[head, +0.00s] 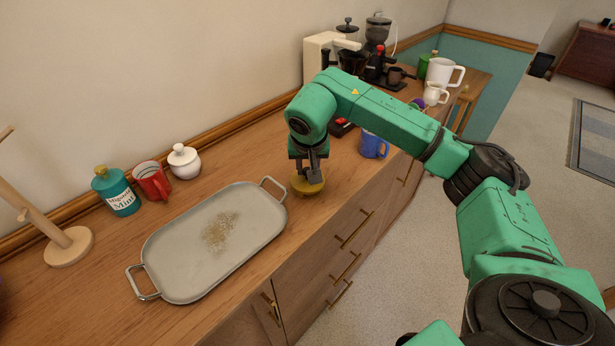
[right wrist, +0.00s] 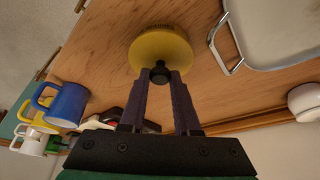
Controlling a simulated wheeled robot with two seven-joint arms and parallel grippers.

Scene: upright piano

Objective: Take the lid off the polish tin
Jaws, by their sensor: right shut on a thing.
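A round yellow tin (head: 308,189) with a small dark knob on top is on the wooden counter, to the right of the grey tray. My right gripper (head: 309,175) comes down on it from above. The gripper partly covers the tin in the head view. I cannot tell whether there is a gap between lid and tin. My left gripper is not in view.
A grey tray (head: 180,262) with brown grains lies left of the tin. A blue mug (head: 374,145) stands to the right. A teal jar (head: 117,192), red mug (head: 152,181) and white sugar pot (head: 184,161) line the wall. The counter's front edge is close to the tin.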

